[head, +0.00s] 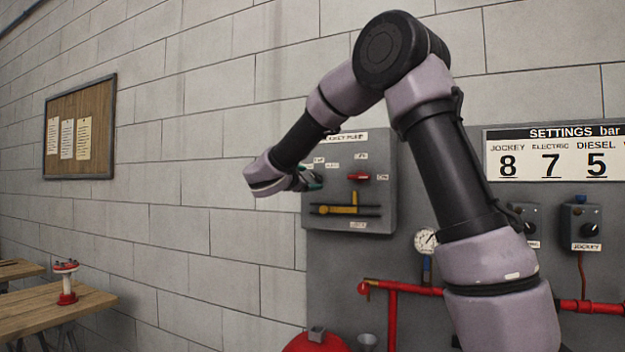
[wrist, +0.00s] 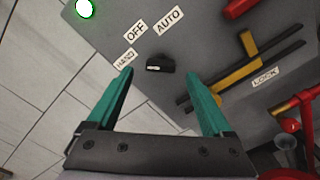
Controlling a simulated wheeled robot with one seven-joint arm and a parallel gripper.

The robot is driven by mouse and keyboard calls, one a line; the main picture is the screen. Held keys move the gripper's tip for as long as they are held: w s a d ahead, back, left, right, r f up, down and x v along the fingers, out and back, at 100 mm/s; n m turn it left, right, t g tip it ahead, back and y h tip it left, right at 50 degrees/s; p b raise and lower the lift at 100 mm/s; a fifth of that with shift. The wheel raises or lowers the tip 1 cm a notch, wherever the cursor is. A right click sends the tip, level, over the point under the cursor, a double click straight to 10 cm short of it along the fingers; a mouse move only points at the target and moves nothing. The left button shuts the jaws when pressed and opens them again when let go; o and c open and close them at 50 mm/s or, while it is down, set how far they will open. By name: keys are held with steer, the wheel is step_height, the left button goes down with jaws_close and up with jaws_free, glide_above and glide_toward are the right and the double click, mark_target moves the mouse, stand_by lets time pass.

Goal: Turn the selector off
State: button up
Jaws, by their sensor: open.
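The selector (wrist: 160,63) is a small black knob on the grey panel in the wrist view. Labels HAND (wrist: 125,59), OFF (wrist: 135,31) and AUTO (wrist: 167,20) lie to its left and above it. A pale mark shows at the knob's left end, on the HAND side. My gripper (wrist: 159,77) is open, its green fingers apart and empty, with the knob just beyond and between the fingertips. Contact cannot be told. In the head view my gripper (head: 312,179) is at the left edge of the jockey pump panel (head: 384,150); the selector is hidden there.
The panel also bears a red handle (head: 358,177) and a yellow lever (head: 353,202) in a black slot, right of my gripper. A lit green lamp (wrist: 85,8) shows in the wrist view. Red pipes (head: 392,310) run below.

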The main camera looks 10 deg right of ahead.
mark_target(315, 178)
steer(key=shift+x, duration=1.55)
jaws_close()
steer(key=shift+m, duration=0.4)
steer(key=m, duration=0.3)
steer(key=shift+m, duration=0.3)
steer(key=m, duration=0.4)
steer(key=shift+f+m, duration=0.1)
steer(key=shift+m, duration=0.2)
